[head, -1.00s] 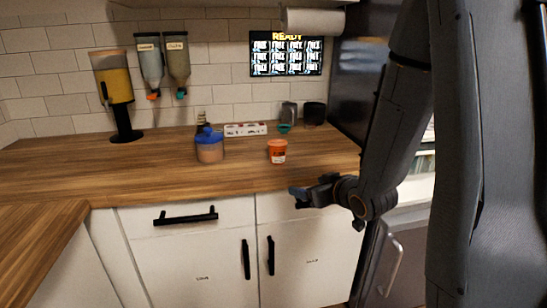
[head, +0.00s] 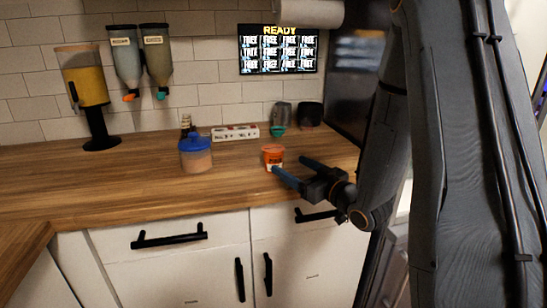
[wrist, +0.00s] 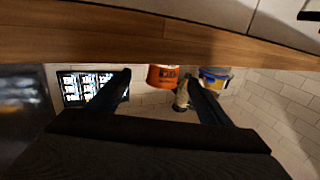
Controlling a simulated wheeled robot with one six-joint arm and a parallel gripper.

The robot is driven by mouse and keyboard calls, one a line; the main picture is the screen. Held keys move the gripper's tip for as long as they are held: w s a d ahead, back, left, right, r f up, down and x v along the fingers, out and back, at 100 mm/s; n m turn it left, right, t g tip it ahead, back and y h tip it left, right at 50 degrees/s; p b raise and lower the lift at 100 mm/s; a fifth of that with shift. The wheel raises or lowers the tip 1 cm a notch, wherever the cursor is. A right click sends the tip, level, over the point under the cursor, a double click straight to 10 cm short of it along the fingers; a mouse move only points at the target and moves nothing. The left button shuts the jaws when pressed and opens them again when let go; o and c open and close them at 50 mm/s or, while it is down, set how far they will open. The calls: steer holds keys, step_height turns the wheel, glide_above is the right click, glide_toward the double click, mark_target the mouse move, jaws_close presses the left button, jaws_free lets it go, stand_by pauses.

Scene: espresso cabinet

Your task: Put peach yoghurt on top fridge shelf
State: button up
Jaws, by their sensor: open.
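A small orange tub with a pale label, likely the peach yoghurt (head: 272,158), stands upright on the wooden counter near its front right. Its label is too small to read. My gripper (head: 291,168) is open at the counter's front edge, just right of and in front of the tub. One blue-grey finger overlaps the tub's lower edge in the head view; I cannot tell if they touch. In the wrist view, which is upside down, the tub (wrist: 163,77) appears between the spread fingers (wrist: 157,84), beyond them. The top fridge shelf is not clearly visible.
A blue-lidded jar (head: 196,156) stands left of the tub. A white power strip (head: 235,133), a teal-based grey container (head: 280,117) and a black cup (head: 311,114) are behind. Dispensers hang on the wall. A dark, glossy tall surface (head: 352,82) rises at right. The front left counter is clear.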

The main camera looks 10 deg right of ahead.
mark_target(280, 160)
steer(key=x, duration=0.3)
steer(key=a+p+x, duration=0.1)
steer(key=x, duration=0.2)
steer(key=shift+s+d, duration=0.1)
steer(key=shift+c, duration=0.2)
steer(key=shift+r, duration=0.1)
steer(key=c, duration=1.3)
